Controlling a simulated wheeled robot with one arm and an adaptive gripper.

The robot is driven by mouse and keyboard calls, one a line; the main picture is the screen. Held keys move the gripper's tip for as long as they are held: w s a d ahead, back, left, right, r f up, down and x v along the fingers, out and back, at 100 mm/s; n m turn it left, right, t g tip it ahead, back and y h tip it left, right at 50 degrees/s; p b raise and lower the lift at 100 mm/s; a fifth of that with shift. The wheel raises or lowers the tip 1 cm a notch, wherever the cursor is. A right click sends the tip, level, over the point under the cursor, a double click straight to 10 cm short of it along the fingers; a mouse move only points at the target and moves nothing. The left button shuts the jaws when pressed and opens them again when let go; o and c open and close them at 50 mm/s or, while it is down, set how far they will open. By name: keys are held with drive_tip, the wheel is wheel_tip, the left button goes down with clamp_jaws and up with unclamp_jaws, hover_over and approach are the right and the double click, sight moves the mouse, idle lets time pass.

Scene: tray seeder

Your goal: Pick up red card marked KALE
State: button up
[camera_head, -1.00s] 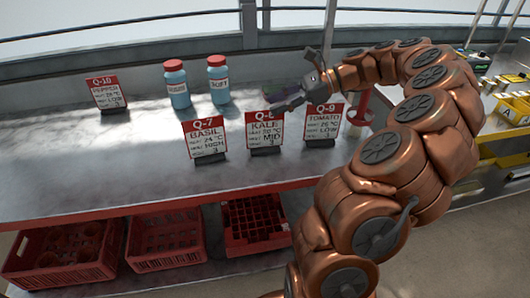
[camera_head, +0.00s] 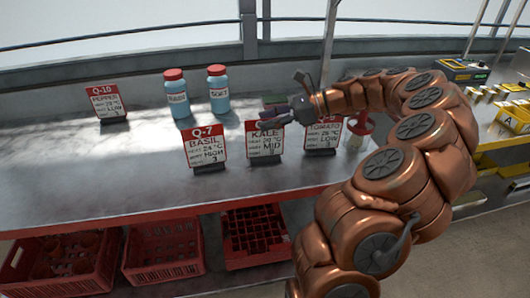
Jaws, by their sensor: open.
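The KALE card (camera_head: 265,143) stands upright in a dark base on the grey bench, white with a red top band. My gripper (camera_head: 277,109) is open at the card's top edge and covers part of its red band. Whether its fingers touch the card cannot be told. The BASIL card (camera_head: 205,149) stands just left of it. The TOMATO card (camera_head: 323,136) stands just right, its top partly hidden by my arm.
The PEPPER card (camera_head: 108,102) stands at the back left. Two blue bottles with red caps, one here (camera_head: 218,90), stand behind the cards. Red crates (camera_head: 162,252) sit below the bench (camera_head: 60,185). A red-rimmed container (camera_head: 358,132) is beside my arm. The bench's left part is clear.

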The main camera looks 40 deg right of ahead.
drive_tip(key=shift+w+a+f, duration=0.25)
drive_tip(key=shift+w+a, duration=0.1)
drive_tip(key=shift+a, duration=0.1)
clamp_jaws()
idle(0.4)
